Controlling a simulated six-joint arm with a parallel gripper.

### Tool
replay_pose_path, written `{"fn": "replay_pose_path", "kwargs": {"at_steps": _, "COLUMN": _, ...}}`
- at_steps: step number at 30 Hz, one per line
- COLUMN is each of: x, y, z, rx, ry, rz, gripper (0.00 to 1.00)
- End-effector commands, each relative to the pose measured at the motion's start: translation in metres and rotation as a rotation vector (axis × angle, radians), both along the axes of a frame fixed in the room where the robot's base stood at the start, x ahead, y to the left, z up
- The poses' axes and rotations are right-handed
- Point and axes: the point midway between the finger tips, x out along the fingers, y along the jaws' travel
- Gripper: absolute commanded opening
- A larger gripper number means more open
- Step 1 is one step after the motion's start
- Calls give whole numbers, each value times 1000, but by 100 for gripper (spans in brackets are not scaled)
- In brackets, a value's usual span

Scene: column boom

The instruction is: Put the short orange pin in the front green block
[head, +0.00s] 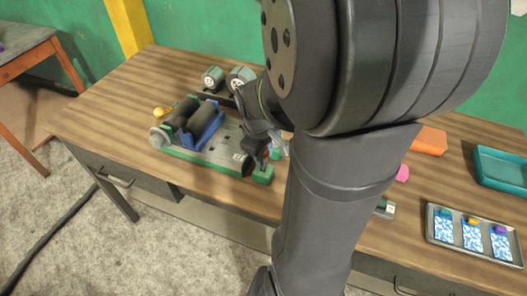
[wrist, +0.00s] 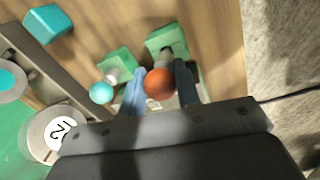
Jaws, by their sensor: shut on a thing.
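My gripper (wrist: 160,80) is shut on the orange pin; its blue-grey fingers stand either side of the pin's round orange head (wrist: 158,84). A grey shank shows just beyond the head, against the front green block (wrist: 163,38). I cannot tell whether its tip is in the block or only over it. A second green block (wrist: 114,62) stands to the left, with a teal-headed pin (wrist: 101,93) at it. In the head view my gripper (head: 268,147) is at the right end of the fixture, just above a green block (head: 263,174); my arm hides part of this area.
The fixture's grey plate (head: 222,150) carries a blue cradle (head: 207,128) and dark rollers. Two round gauges (head: 213,78) stand behind. At right are a tray of cards (head: 437,237), a teal bin (head: 500,168) and an orange block (head: 430,140).

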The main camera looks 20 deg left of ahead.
Motion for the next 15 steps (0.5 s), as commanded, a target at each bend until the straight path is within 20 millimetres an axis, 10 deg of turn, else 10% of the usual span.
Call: {"fn": "replay_pose_path", "kwargs": {"at_steps": 15, "x": 0, "y": 0, "z": -6, "rx": 0, "ry": 0, "rz": 0, "gripper": 7}}
